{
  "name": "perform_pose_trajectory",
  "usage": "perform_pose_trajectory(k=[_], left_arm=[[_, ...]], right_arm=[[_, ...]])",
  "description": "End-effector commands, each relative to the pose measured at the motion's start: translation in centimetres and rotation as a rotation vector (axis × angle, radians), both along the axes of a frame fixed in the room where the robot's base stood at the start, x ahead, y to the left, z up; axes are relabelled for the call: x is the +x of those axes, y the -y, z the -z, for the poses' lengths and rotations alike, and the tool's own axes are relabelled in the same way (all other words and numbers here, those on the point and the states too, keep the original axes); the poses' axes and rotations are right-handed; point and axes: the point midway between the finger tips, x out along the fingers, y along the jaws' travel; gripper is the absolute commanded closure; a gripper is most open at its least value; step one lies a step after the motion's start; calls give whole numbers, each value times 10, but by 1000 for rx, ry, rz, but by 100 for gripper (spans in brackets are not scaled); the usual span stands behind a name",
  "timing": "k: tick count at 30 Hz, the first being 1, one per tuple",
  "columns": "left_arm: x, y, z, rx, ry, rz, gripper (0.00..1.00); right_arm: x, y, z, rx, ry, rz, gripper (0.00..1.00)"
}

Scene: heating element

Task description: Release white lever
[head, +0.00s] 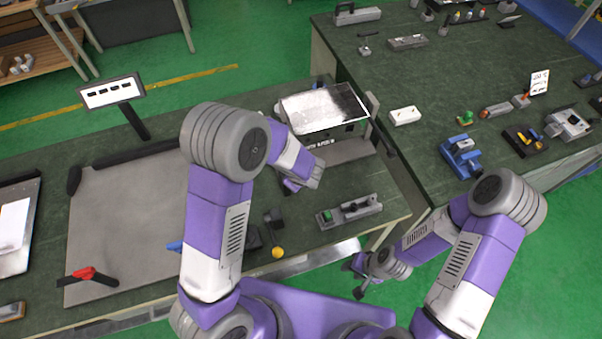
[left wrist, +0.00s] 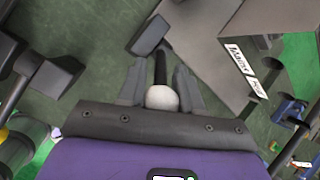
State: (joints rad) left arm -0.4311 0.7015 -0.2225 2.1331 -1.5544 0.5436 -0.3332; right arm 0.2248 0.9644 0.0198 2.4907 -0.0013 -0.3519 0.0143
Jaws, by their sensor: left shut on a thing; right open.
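The white lever (left wrist: 162,97) shows in the left wrist view as a white ball knob on a dark shaft, which runs up to a dark grey block. My left gripper (left wrist: 159,83) is shut on it, with one finger on each side of the knob. In the head view my left forearm reaches the grey machine (head: 350,146) with the pale top plate, and the lever and left fingertips are hidden behind it. The machine's labelled grey side (left wrist: 228,50) also shows in the left wrist view. My right gripper (head: 358,277) is open and empty, low beside the table's front edge.
A grey box with a green button (head: 350,211) and a yellow-knobbed lever (head: 277,252) stand near the front edge. A red-handled tool (head: 86,274) lies at left. The right-hand table (head: 425,85) carries a blue device (head: 460,154) and several small parts.

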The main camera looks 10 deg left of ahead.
Motion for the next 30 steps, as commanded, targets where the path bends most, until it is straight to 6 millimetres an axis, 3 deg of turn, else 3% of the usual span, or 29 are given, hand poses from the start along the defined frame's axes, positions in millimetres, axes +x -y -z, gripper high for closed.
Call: perform_pose_trajectory(k=[10,11,12,22,30], left_arm=[[2,0,-2,-3,4,-1,100],[2,0,-2,-3,4,-1,63],[2,0,-2,-2,4,0,60],[0,2,-6,-1,3,0,60],[-18,13,-45,-3,6,1,60]], right_arm=[[0,0,0,0,0,0,57],[0,0,0,0,0,0,57],[0,0,0,0,0,0,57],[0,0,-1,0,0,0,57],[0,0,-9,0,0,0,57]])
